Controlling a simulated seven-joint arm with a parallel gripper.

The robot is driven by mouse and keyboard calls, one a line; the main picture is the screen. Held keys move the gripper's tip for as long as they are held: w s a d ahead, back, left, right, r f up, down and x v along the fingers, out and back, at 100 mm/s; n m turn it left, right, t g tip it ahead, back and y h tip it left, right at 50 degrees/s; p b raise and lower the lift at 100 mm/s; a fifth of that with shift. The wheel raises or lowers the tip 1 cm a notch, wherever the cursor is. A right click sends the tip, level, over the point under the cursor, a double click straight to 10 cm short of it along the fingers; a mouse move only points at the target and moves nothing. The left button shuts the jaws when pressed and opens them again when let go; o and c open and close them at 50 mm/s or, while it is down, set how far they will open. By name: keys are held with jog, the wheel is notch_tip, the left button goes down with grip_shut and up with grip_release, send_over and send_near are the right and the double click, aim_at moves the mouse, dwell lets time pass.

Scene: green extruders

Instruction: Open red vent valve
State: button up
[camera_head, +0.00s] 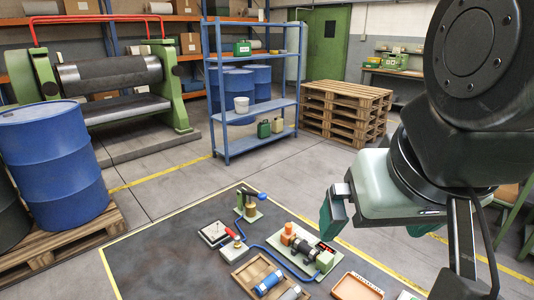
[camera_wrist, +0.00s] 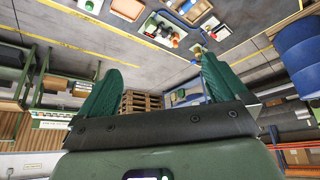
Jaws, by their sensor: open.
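A small red lever (camera_head: 231,232) stands tilted on a little fitting with a pale base, at the left middle of the dark mat (camera_head: 165,262). A blue hose (camera_head: 262,246) runs from near it to an orange-and-dark pump-like unit (camera_head: 303,245), which also bears a small red part (camera_head: 325,247). I cannot tell for certain which red part is the vent valve. My gripper (camera_head: 376,222) is open and empty, high to the right of these things and apart from them. Its two green fingers show spread wide in the wrist view (camera_wrist: 158,66), where the mat's things look small and far off.
A wooden tray (camera_head: 246,274) with cylinders and an orange tray (camera_head: 357,288) lie in front. Blue shelving (camera_head: 253,116), pallets (camera_head: 342,112) and a blue drum (camera_head: 50,165) stand around the mat.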

jog(key=shift+c, duration=1.1)
jog(key=w+a+m, duration=0.1)
jog(key=w, duration=0.2)
jog(key=w+a+m+y, duration=0.1)
jog(key=w+m, duration=0.1)
jog(key=w+a+m+g, duration=0.1)
jog(key=w+m, duration=0.1)
jog(key=w, duration=0.1)
jog(key=shift+w+a+r+y, duration=0.3)
jog(key=shift+y, duration=0.1)
jog(key=c, duration=0.9)
jog(key=shift+o, duration=0.2)
jog(key=m+g+y, duration=0.3)
jog(key=m, duration=2)
send_over(232, 234)
jog(key=d, duration=0.5)
notch_tip(232, 234, down, 30)
jog(key=x, duration=1)
jog(key=shift+s+a+f, duration=0.2)
jog(key=shift+s+a, duration=0.05)
jog(key=shift+s, duration=0.1)
jog(key=shift+c, duration=0.2)
grip_shut()
